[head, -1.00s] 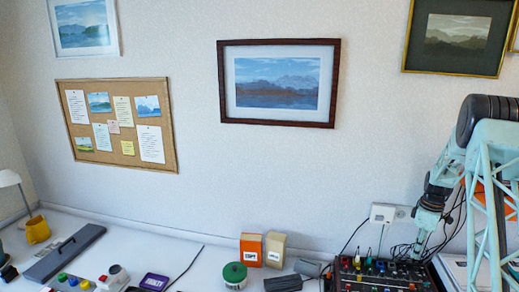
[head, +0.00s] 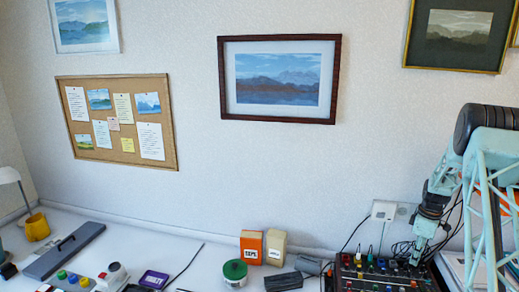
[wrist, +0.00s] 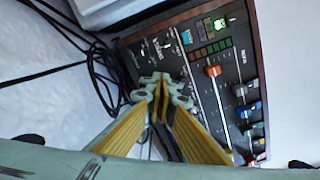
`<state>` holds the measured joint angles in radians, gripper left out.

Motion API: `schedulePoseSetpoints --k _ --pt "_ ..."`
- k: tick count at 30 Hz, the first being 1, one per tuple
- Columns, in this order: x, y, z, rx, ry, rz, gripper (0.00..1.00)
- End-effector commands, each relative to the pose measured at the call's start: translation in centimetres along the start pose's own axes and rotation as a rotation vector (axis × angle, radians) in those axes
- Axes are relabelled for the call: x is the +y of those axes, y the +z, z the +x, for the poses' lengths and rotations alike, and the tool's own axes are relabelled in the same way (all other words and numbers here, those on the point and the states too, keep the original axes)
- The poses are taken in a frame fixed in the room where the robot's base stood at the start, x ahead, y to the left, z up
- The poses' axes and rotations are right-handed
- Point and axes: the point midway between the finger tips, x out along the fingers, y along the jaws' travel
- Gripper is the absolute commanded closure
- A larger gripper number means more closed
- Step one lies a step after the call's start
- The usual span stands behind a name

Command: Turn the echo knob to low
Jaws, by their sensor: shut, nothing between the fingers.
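The dark mixer panel with coloured knobs and sliders (head: 372,276) stands at the lower right of the head view. It also fills much of the wrist view (wrist: 186,50), with a small lit green display and coloured slider caps. My gripper (wrist: 160,82) is shut and empty, its fingertips over the cable-side edge of the panel. In the head view my gripper (head: 416,259) is low over the panel's back right part. I cannot tell whether it touches. I cannot make out which knob is echo; the fingers hide part of the panel.
Black cables (wrist: 98,62) run beside the panel. A white wall socket (head: 384,211) is behind it. An orange box (head: 251,247), a beige box (head: 275,248) and a green tin (head: 235,273) stand to the left.

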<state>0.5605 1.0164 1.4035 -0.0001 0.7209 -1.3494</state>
Motion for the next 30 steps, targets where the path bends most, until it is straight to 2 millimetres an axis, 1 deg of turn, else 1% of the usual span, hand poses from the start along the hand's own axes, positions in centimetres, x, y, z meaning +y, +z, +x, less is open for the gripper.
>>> schedulePoseSetpoints --k 1,3,9,30 --pt "0.0 0.0 0.7 0.0 0.0 0.0 1.0" --pt "0.0 0.0 1.1 0.0 0.0 0.0 1.0" --pt "0.0 0.0 1.9 0.0 -0.001 0.0 1.0" --pt "-0.4 0.0 2.7 -0.002 -0.008 0.0 1.0"
